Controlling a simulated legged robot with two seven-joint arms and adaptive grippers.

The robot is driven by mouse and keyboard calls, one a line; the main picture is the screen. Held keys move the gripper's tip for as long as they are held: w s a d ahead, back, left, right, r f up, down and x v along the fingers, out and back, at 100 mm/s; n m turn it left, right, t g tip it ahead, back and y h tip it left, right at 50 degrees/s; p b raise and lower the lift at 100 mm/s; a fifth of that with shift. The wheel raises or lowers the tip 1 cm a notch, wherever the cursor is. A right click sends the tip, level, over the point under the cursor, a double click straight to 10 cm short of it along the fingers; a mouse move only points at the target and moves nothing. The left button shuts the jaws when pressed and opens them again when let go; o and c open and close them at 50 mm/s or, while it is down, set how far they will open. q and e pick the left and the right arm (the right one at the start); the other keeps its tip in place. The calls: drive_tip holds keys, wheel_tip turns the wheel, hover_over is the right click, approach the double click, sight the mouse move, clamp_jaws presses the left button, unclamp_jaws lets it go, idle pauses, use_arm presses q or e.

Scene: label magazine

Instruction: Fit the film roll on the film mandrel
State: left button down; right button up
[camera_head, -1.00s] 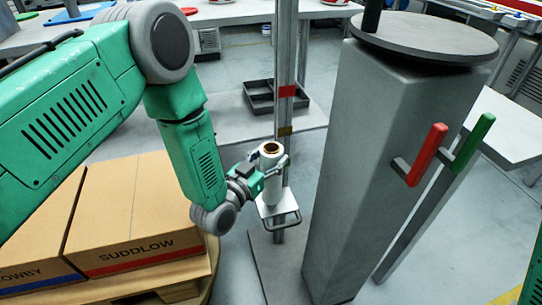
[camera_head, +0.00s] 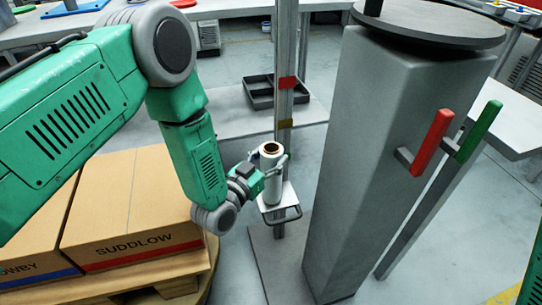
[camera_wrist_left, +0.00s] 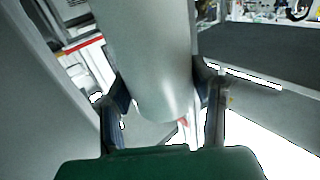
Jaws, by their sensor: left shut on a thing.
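The film roll (camera_head: 271,182) is a white upright cylinder with a brown core in its top end. My left gripper (camera_head: 272,172) is shut around its side; the roll also fills the middle of the left wrist view (camera_wrist_left: 152,60) between both fingers (camera_wrist_left: 165,98). In the head view the roll appears in front of a slim grey post (camera_head: 285,60), over a small pale plate with a looped handle (camera_head: 284,214). I cannot tell whether roll and plate touch. The film mandrel does not show clearly; the roll may hide it. My right gripper is not in view.
A large grey pillar (camera_head: 350,150) with a round disc top (camera_head: 428,22) stands close right of the post. Red (camera_head: 432,143) and green (camera_head: 479,131) handles stick out beside it. Cartons (camera_head: 135,210) on a pallet stand left, under my arm. A dark tray (camera_head: 262,92) lies behind.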

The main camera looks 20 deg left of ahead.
use_arm(q)
drive_tip(key=shift+f, duration=0.2)
drive_tip(key=c, duration=0.6)
unclamp_jaws()
drive_tip(key=shift+s, duration=0.3)
drive_tip(key=v, duration=1.1)
drive_tip(key=shift+s+a, duration=0.15)
